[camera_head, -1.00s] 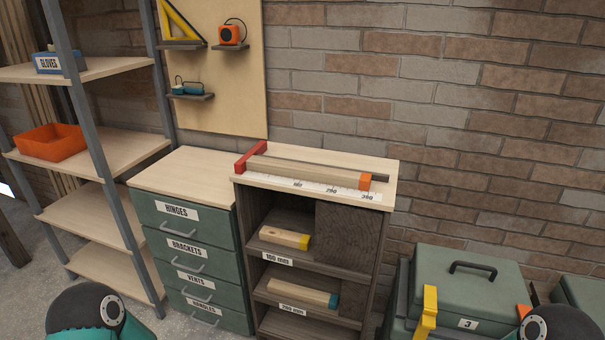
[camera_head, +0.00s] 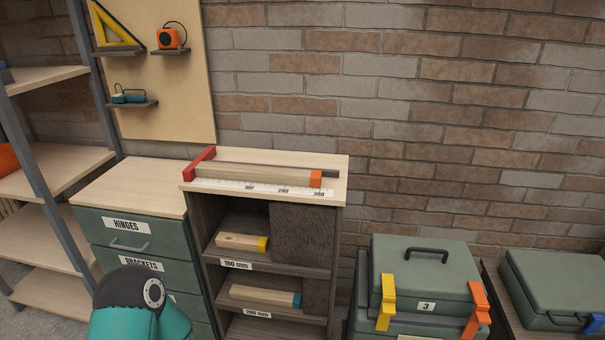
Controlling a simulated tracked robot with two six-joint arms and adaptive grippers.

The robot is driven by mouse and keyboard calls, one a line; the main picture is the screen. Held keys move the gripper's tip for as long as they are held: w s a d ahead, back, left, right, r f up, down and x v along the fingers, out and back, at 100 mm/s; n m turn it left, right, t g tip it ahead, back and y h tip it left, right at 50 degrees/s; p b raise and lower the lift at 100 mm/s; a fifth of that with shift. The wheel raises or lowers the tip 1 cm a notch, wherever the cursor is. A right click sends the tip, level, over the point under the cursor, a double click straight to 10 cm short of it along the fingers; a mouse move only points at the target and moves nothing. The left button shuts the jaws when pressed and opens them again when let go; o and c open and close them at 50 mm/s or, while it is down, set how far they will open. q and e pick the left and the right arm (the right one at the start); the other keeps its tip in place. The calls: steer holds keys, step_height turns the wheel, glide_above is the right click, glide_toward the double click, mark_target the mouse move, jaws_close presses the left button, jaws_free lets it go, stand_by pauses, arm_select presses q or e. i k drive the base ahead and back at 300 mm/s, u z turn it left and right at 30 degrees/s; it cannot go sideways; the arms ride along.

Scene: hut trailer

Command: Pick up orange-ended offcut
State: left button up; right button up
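The orange-ended offcut (camera_head: 250,173) is a long pale wooden bar with an orange right end. It lies flat on top of the shelf unit (camera_head: 340,166), along a white measuring scale (camera_head: 232,187), with its left end near a red stop (camera_head: 200,163). A dark strip runs behind it. My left arm shows at the lower left, in front of the drawers, but its gripper is not visible. My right gripper is out of view.
A yellow-ended offcut (camera_head: 241,242) and a blue-ended offcut (camera_head: 265,296) lie on the shelves below. A drawer cabinet (camera_head: 100,228) stands to the left. Green cases (camera_head: 425,265) with coloured latches stand to the right. A brick wall is behind.

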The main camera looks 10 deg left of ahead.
mark_target(275, 176)
steer(key=z, duration=0.05)
steer(key=i, duration=0.25)
steer(key=z, duration=2.3)
steer(key=k, duration=2)
steer(key=u, duration=1.4)
steer(key=i, duration=1)
